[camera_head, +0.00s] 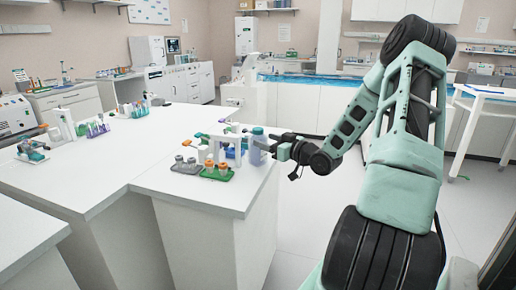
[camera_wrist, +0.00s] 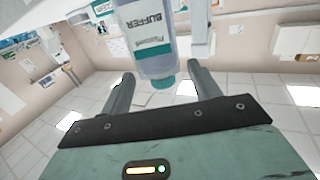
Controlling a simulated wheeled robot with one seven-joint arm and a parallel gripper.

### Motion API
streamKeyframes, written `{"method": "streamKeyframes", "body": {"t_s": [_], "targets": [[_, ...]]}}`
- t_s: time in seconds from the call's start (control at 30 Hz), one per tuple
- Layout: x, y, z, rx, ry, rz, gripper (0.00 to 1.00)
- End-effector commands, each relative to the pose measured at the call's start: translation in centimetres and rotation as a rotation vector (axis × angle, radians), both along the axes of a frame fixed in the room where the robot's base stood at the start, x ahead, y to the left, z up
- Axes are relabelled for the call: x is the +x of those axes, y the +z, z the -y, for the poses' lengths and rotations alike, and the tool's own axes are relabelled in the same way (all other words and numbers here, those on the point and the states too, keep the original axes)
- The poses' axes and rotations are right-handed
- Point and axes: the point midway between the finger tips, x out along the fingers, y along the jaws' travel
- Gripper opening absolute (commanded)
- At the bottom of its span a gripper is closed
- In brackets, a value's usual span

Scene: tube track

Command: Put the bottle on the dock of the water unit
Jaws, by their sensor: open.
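A pale, bluish bottle (camera_head: 258,152) with a blue cap stands on the end of the white bench, just left of my gripper (camera_head: 274,150). In the wrist view the bottle (camera_wrist: 148,42) reads "BUFFER" and appears upside down, its teal cap toward my palm. My gripper (camera_wrist: 158,78) is open, with one finger on each side of the cap end; I see no clear contact. I cannot make out the dock there.
A grey tray (camera_head: 184,168) and a green tray (camera_head: 217,176) with orange-topped items sit at the bench's front. Tube racks (camera_head: 97,129) and small instruments stand farther left. The white bench top (camera_head: 150,158) is mostly clear between them. Open floor lies right of the bench.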

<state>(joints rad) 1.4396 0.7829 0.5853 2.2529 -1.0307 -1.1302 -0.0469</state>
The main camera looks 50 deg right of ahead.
Motion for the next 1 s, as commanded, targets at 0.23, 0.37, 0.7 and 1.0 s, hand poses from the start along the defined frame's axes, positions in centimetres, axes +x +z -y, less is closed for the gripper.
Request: {"method": "streamKeyframes", "body": {"t_s": [0.23, 0.37, 0.7, 1.0], "targets": [[1.9, 0.0, 0.0, 0.002, 0.0, 0.0, 0.62], [3.7, 0.0, 0.0, 0.003, 0.002, 0.001, 0.62], [6.7, -0.2, 0.2, 0.0, 0.0, -0.001, 0.62], [6.6, -0.2, 0.2, 0.0, 0.0, -0.001, 0.23]]}}
